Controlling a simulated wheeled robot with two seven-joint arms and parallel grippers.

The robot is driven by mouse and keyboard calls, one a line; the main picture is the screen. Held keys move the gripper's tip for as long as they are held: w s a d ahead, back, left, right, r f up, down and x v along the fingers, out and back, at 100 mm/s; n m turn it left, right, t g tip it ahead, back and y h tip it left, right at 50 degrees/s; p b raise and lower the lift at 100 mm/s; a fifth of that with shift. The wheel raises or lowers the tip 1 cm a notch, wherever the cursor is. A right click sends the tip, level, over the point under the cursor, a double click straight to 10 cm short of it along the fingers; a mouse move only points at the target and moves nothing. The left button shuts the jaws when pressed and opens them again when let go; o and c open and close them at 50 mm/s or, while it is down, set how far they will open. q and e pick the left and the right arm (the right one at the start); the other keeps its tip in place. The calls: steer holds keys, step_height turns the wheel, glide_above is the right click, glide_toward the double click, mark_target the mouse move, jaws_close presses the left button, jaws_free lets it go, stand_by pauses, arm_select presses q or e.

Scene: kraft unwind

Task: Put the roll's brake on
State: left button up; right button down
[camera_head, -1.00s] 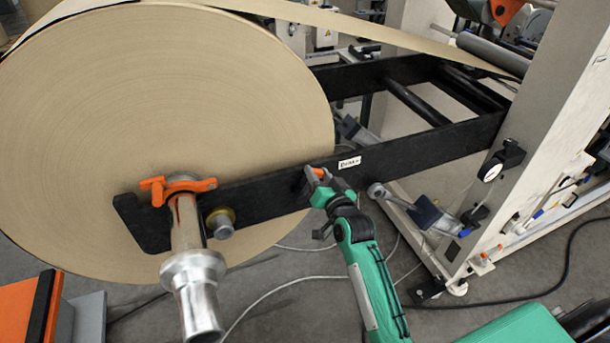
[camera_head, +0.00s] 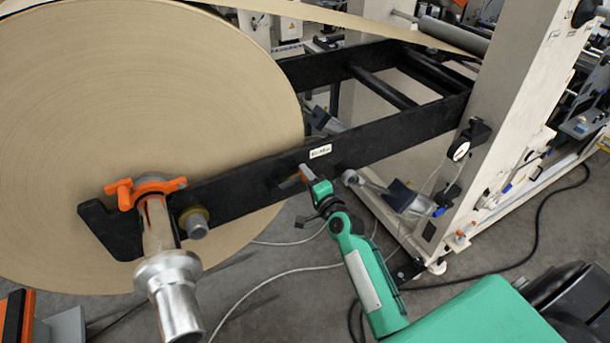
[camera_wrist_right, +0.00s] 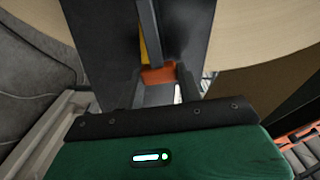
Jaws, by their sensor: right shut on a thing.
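The large kraft paper roll (camera_head: 130,110) hangs on a silver shaft (camera_head: 168,280) at a black support arm (camera_head: 235,190). A small white label (camera_head: 320,151), which seems to read brake, is on that arm. My right gripper (camera_head: 312,182) is just below the label, at the arm's side face, shut on the brake lever (camera_head: 306,172). In the right wrist view the lever is a grey bar (camera_wrist_right: 148,30) with an orange end (camera_wrist_right: 158,74) at the jaws; a yellow strip shows behind it. My left gripper is not in view.
An orange clamp (camera_head: 146,189) sits on the shaft. Cables (camera_head: 255,290) lie on the grey floor below. An orange and grey block (camera_head: 50,322) is at lower left.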

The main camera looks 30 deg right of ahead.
steer(key=shift+d+f+m+b, duration=0.1)
steer(key=shift+f+m+b, duration=0.2)
steer(key=shift+f+m, duration=0.8)
steer(key=shift+r, duration=0.1)
steer(key=c, duration=0.9)
jaws_free()
steer(key=s+b, duration=0.1)
steer(key=s, duration=0.8)
steer(key=s+b, duration=0.1)
steer(key=s, duration=0.3)
steer(key=shift+s+d+b, duration=0.25)
steer(key=shift+s+b, duration=0.1)
steer(key=shift+s, duration=0.05)
